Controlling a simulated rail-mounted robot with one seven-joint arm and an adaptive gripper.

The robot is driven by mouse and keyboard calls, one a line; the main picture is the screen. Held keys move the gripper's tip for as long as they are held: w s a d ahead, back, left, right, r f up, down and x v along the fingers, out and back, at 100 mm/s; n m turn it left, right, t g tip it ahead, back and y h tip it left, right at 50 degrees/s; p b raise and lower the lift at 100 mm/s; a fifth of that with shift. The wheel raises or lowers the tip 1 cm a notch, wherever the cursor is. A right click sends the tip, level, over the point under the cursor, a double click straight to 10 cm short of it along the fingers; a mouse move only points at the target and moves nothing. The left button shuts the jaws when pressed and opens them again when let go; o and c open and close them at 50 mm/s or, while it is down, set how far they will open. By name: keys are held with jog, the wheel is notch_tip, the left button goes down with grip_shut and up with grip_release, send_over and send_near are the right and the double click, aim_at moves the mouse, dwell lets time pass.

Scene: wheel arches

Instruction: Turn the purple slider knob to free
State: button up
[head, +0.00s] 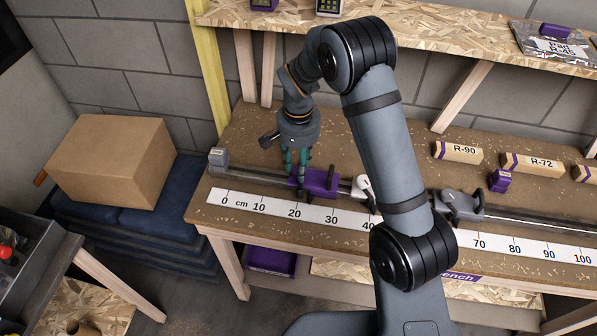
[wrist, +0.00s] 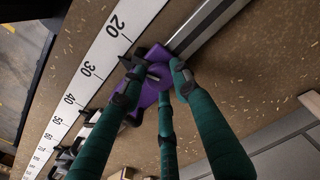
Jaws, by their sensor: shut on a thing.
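The purple slider (head: 322,181) sits on the metal rail behind the ruler, roughly between the 20 and 30 marks. My gripper (head: 297,168) reaches down from above onto its left end. In the wrist view, its teal fingers with dark tips (wrist: 155,84) close around the knob area of the purple slider (wrist: 150,97). My gripper is shut on the knob, which the fingertips largely hide. I cannot tell which way the knob is turned, and no "free" marking can be read.
A grey end block (head: 218,160) stands at the rail's left end. A white slider (head: 362,186) and a grey slider (head: 464,205) sit farther right on the rail. The white ruler (head: 262,207) runs along the front. Labelled wooden blocks (head: 458,153) lie at the back right.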

jog(key=shift+m+b, duration=1.55)
jog(key=shift+m, duration=0.25)
jog(key=o, duration=1.2)
jog(key=shift+c, duration=0.2)
notch_tip(320, 180, up, 12)
jog(key=shift+r, duration=0.1)
